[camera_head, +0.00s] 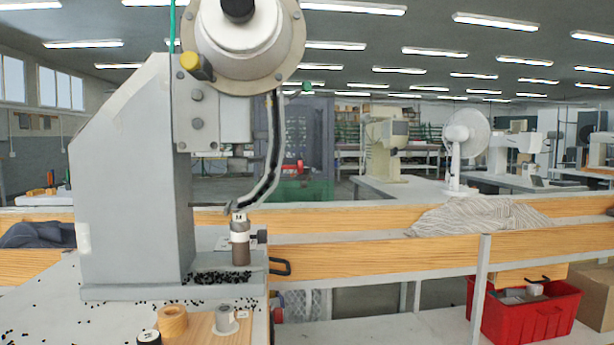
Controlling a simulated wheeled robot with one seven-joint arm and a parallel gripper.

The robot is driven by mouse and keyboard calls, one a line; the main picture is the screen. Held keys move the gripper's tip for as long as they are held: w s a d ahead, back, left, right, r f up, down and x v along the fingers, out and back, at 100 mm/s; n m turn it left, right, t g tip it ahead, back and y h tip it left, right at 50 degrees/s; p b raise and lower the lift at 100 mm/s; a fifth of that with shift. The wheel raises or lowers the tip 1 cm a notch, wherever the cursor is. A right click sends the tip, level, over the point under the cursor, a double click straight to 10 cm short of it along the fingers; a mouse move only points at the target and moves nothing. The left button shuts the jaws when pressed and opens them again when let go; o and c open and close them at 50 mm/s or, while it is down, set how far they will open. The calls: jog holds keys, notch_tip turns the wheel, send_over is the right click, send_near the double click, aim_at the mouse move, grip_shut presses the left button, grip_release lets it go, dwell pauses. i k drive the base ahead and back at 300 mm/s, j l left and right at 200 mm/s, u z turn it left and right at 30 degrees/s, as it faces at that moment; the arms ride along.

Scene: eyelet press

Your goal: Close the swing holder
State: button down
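The grey eyelet press (130,180) stands on the left of the head view, with a round white head (245,45) at its top. A curved chute (270,160) runs down from the head. Its lower end is just above a brown and white cylindrical post (240,243) on the press base. A dark knob (262,237) sticks out to the right of the post. My gripper is not in view.
Small black eyelets lie scattered on the base and table (40,300). A wooden rail (380,253) runs right; a red crate (525,313) sits lower right.

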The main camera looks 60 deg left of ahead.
aim_at(286, 178)
jog(key=i+j+u, duration=0.1)
jog(key=i+u, duration=0.2)
jog(key=u, duration=0.15)
jog(key=i+u, duration=0.3)
jog(key=u, duration=0.2)
jog(key=i+l+u, duration=0.1)
jog(key=i+u, duration=0.15)
jog(key=u, duration=0.2)
